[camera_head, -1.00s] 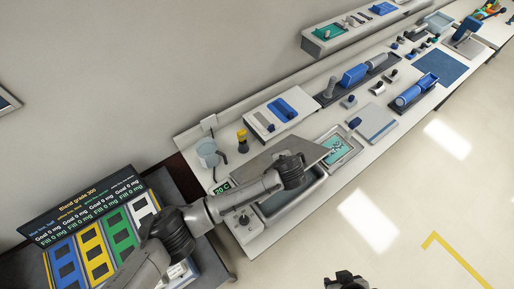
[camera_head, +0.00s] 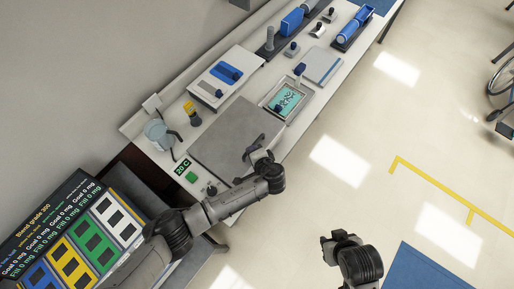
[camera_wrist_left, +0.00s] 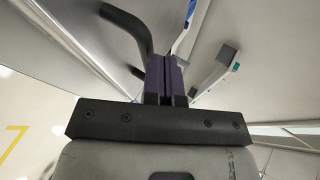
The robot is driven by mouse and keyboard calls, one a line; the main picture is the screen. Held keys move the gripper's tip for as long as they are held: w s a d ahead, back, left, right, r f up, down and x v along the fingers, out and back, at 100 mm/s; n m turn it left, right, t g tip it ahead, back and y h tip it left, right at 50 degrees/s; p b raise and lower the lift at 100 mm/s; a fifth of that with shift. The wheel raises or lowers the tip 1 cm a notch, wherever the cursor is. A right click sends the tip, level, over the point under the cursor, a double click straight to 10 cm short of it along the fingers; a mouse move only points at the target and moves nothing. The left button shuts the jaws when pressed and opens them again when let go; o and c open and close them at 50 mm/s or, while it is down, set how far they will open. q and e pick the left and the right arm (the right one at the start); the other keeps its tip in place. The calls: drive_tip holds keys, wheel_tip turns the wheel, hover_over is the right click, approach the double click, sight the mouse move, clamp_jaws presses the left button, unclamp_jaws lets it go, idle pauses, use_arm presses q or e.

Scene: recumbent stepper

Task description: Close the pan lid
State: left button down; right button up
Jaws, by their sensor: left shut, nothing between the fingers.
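The pan lid (camera_head: 236,132) is a plain grey square plate on the bench. It lies flat or nearly flat, and the pan under it is hidden; I cannot tell whether a small gap remains. My left gripper (camera_head: 257,154) is at the lid's front right edge, shut and empty. In the left wrist view its shut fingers (camera_wrist_left: 171,78) show close to a curved dark bar (camera_wrist_left: 134,25), perhaps the lid's handle. I cannot tell whether they touch it. Part of my right arm shows at the bottom of the head view, with its fingertips unclear.
A green display (camera_head: 182,167) and a dark knob (camera_head: 211,190) sit left of the lid. A grey jug (camera_head: 158,134) and a yellow-topped item (camera_head: 190,110) stand behind. A tray with teal contents (camera_head: 287,101) lies to the right. The floor in front is open.

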use_arm(q)
drive_tip(key=s+d+r+g+h+p, duration=0.1)
drive_tip(key=s+d+r+h+p, duration=0.15)
drive_tip(key=s+d+r, duration=0.75)
drive_tip(key=w+a+r+n+g+h+p, duration=0.15)
drive_tip(key=a+r+n+h, duration=0.4)
drive_tip(key=a+r, duration=0.55)
drive_tip(key=s+a+n+y+p, duration=0.1)
drive_tip(key=s+a+n, duration=0.1)
drive_tip(key=s+a, duration=0.45)
drive_tip(key=s+a+n+p, duration=0.1)
drive_tip(key=s+a+n, duration=0.15)
drive_tip(key=a, duration=0.65)
drive_tip(key=s+a+f+g+p, duration=0.1)
drive_tip(key=s+a+f+g, duration=0.1)
drive_tip(key=s, duration=0.4)
drive_tip(key=s+a+f+g+y+p, duration=0.1)
drive_tip(key=s+a+f+g, duration=0.1)
drive_tip(key=s+f, duration=0.2)
drive_tip(key=s, duration=0.3)
drive_tip(key=shift+s, duration=0.2)
